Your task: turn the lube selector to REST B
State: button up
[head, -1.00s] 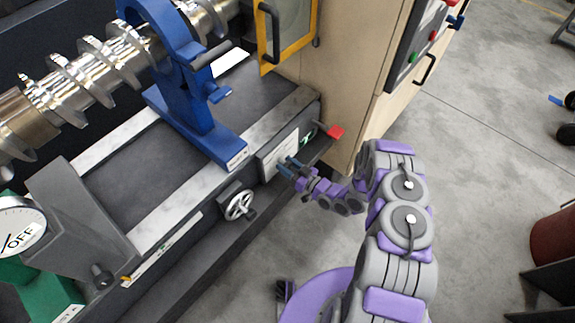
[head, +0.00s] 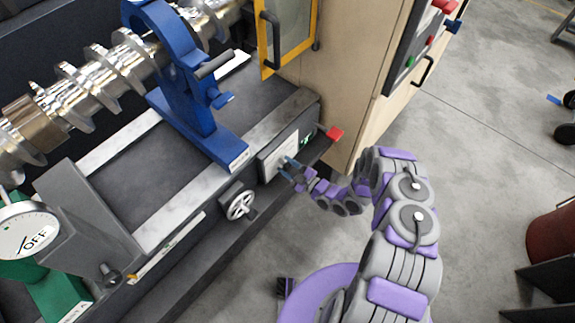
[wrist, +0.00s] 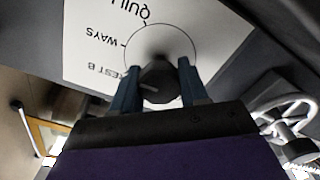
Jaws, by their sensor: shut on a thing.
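The lube selector is a dark round knob (wrist: 160,82) on a white label plate (wrist: 92,45), which reads QUILL, WAYS and REST B and appears upside down in the wrist view. The plate (head: 272,166) also shows in the head view, on the front of the machine bed. My gripper (wrist: 160,84) has one blue finger on each side of the knob and is shut on it. In the head view my gripper (head: 287,168) is at the plate and hides the knob. I cannot tell clearly which label the knob's mark faces.
A handwheel (head: 240,205) sits on the bed front left of the plate. A red handle (head: 334,133) sticks out to the right. A blue steady rest (head: 190,110) stands on the bed above, beside a beige cabinet (head: 345,75). Open floor lies to the right.

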jog(key=n+p, duration=0.1)
jog(key=n, duration=0.3)
jog(key=shift+n, duration=0.3)
jog(key=shift+s+a+f+n+p, duration=0.1)
jog(key=shift+n+p, duration=0.35)
jog(key=shift+n, duration=0.45)
jog(key=shift+s+f+n+p, duration=0.1)
jog(key=shift+n+p, duration=0.35)
jog(key=shift+n, duration=0.45)
jog(key=o, duration=0.8)
jog(key=shift+o, duration=1.3)
jog(key=shift+w, duration=0.1)
jog(key=p+v, duration=0.2)
jog(key=v, duration=1.5)
jog(key=shift+d, duration=0.25)
